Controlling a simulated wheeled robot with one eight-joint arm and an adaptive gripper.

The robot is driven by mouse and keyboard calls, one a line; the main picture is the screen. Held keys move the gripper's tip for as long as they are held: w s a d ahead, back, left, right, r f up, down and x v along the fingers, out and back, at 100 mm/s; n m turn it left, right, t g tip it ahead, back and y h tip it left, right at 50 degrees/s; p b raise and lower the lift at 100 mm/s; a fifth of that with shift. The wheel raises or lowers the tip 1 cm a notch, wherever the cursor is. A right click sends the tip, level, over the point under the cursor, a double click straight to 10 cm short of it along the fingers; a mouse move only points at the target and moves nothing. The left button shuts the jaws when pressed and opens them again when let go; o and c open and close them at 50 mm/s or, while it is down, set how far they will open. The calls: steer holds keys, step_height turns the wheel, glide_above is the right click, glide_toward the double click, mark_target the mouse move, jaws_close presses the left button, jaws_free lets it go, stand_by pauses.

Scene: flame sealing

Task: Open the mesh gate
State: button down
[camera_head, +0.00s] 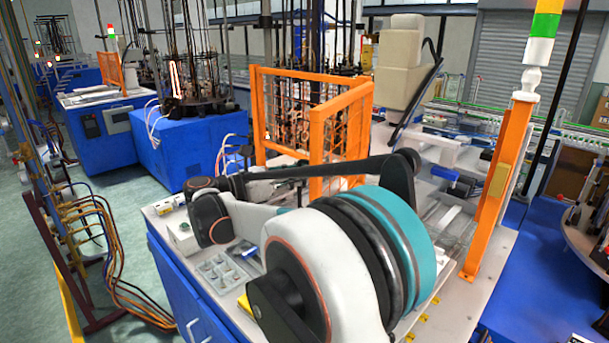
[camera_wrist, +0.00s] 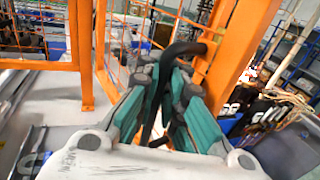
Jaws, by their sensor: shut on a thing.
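The mesh gate (camera_head: 340,135) is an orange frame with wire mesh, upright at the back of the white worktop in the head view. In the wrist view its broad orange post (camera_wrist: 238,50) rises right of centre, with mesh to its left. A black curved handle (camera_wrist: 186,49) stands out from this post. My gripper (camera_wrist: 164,82) has its teal-padded fingers on either side of the handle and is shut on it. In the head view my arm crosses in front of the gate's lower part, and I cannot make out the fingers or the handle there.
The white worktop (camera_head: 172,222) carries a small parts tray (camera_head: 222,270) near my arm. An orange post (camera_head: 497,190) with a signal light stands at the right. Behind the gate are machine rods and a beige machine head (camera_head: 398,75). Open floor (camera_head: 110,180) lies at the left.

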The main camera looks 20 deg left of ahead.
steer(key=shift+s+a+f, duration=0.1)
steer(key=shift+s+a, duration=0.05)
steer(key=c, duration=2)
jaws_free()
steer(key=o, duration=0.3)
steer(key=shift+s+a, duration=0.15)
steer(key=shift+s, duration=0.1)
steer(key=shift+w, duration=0.2)
steer(key=v, duration=1.1)
steer(key=shift+s+a, duration=0.2)
steer(key=shift+s, duration=0.2)
